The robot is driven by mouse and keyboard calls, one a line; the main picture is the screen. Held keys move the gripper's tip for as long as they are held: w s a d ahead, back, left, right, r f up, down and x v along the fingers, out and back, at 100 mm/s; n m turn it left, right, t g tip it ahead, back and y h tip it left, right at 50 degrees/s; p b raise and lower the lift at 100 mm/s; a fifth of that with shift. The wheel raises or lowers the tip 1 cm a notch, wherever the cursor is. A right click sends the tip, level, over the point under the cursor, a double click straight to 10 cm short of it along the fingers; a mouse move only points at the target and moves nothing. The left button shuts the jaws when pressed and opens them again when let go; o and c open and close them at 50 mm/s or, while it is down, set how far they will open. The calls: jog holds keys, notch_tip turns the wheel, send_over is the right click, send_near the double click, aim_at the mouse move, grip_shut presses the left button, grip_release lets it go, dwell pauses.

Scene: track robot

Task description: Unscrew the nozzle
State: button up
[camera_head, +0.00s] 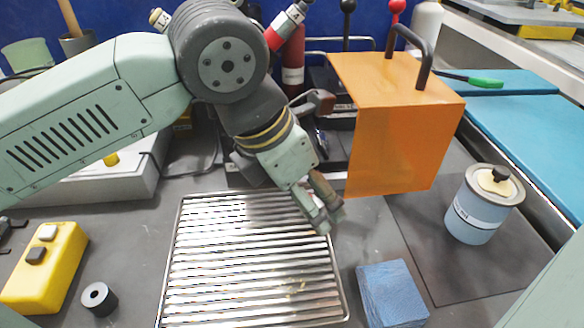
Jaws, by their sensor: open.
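My gripper (325,207) is open and hangs above the right edge of a ribbed metal tray (250,262), with its fingers pointing down and right. Nothing shows between the fingers. No part is clearly recognisable as the nozzle. A grey tip with a red band (287,26) sticks up behind my wrist joint, partly hidden by my arm. A red cylinder (292,68) stands below and behind it.
An orange box with a handle (400,140) stands close right of my gripper. A lidded pale-blue canister (480,212) is on the right. Bare bench separates ring and tray.

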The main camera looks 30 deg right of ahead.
jog(key=shift+x, duration=1.15)
jog(key=shift+c, duration=0.4)
jog(key=c, duration=1.2)
